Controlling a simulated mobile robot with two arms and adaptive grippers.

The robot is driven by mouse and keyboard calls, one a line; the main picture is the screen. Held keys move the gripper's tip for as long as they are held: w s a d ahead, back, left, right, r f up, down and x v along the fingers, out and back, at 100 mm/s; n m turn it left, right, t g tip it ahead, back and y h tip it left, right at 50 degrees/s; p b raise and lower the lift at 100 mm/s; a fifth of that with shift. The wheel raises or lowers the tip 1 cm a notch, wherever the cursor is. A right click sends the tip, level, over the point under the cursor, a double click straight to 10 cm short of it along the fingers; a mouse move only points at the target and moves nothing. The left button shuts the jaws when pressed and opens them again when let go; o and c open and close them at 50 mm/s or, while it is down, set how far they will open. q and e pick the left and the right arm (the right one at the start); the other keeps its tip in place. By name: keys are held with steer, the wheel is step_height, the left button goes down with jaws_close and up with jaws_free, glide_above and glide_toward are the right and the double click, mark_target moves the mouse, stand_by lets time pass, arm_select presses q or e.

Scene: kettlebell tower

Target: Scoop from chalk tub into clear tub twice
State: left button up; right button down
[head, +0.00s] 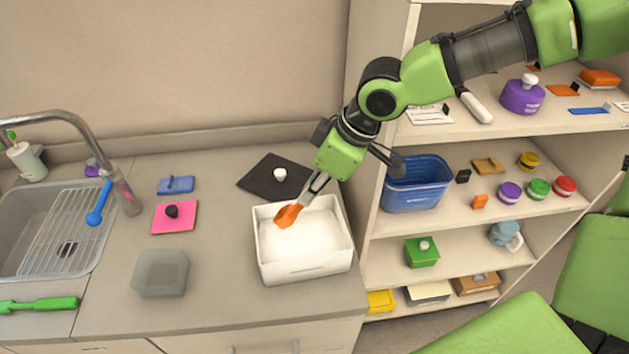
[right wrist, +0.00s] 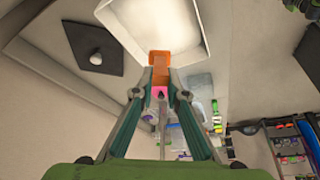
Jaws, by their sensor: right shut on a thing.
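The chalk tub (head: 304,267) is a white rectangular tub with white powder inside, on the counter. My right gripper (head: 317,184) is above its back left part, shut on an orange scoop (head: 288,215). The scoop is over the tub; whether it touches the powder or holds any I cannot tell. In the right wrist view the scoop (right wrist: 160,66) sticks out from the fingers (right wrist: 160,96), with the white tub (right wrist: 183,50) beyond it. The clear tub (head: 161,273) is a small greyish see-through tub on the counter, left of the chalk tub. My left gripper is not in view.
A dark mat with a white knob (head: 280,174) lies behind the chalk tub. A pink mat (head: 174,217) and blue block (head: 176,185) lie behind the clear tub. A sink (head: 48,232) is at left, shelves (head: 470,220) at right. Counter between the tubs is clear.

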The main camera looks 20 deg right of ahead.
mark_target(287, 215)
step_height(287, 215, down, 9)
steer(key=b, duration=0.6)
steer(key=shift+d, duration=0.1)
stand_by(0.5)
steer(key=shift+r+p, duration=0.15)
steer(key=shift+p, duration=0.15)
stand_by(1.3)
